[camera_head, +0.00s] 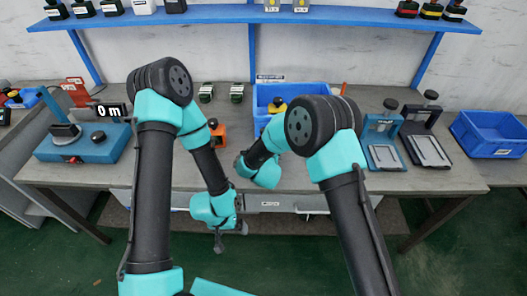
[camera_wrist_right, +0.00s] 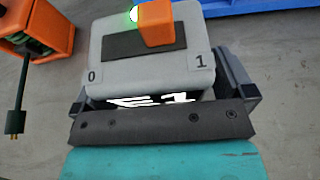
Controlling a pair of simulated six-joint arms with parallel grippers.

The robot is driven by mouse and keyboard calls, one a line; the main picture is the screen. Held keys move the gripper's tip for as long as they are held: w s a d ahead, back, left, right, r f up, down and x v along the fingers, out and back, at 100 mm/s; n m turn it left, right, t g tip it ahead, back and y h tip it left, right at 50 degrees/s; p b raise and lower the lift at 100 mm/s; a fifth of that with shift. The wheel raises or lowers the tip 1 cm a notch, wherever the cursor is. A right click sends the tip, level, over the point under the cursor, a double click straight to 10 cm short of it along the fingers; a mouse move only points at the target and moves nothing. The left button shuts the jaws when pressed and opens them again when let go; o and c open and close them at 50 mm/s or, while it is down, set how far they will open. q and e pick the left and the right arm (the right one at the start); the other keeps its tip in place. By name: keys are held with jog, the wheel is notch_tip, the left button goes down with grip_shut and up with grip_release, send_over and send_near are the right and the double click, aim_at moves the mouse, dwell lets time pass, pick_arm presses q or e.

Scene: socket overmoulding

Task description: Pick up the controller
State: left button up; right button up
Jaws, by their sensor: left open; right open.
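A light grey box with an orange switch, a green light and the marks 0 and 1, which I take as the controller (camera_wrist_right: 148,68), fills the middle of the right wrist view. My right gripper (camera_wrist_right: 165,100) is open, with its dark jaws at either side of the box's near end; whether they touch it I cannot tell. In the head view my right arm hides this gripper and the box. My left gripper (camera_head: 230,240) is open and empty, hanging low in front of the table's front edge.
An orange device (camera_wrist_right: 22,38) with a dark plug stands left of the box. A blue bin (camera_head: 263,95) is behind my right arm. Blue and black stands (camera_head: 381,130) and another blue bin (camera_head: 490,132) are to the right. A blue station (camera_head: 85,145) is at left.

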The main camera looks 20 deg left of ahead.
jog(key=c, duration=1)
jog(key=shift+c, duration=0.2)
jog(key=shift+r, duration=0.1)
notch_tip(320, 180, up, 10)
jog(key=shift+f, duration=0.1)
dwell(0.3)
jog(key=o, duration=0.5)
jog(key=c, duration=0.4)
jog(key=shift+f, duration=0.15)
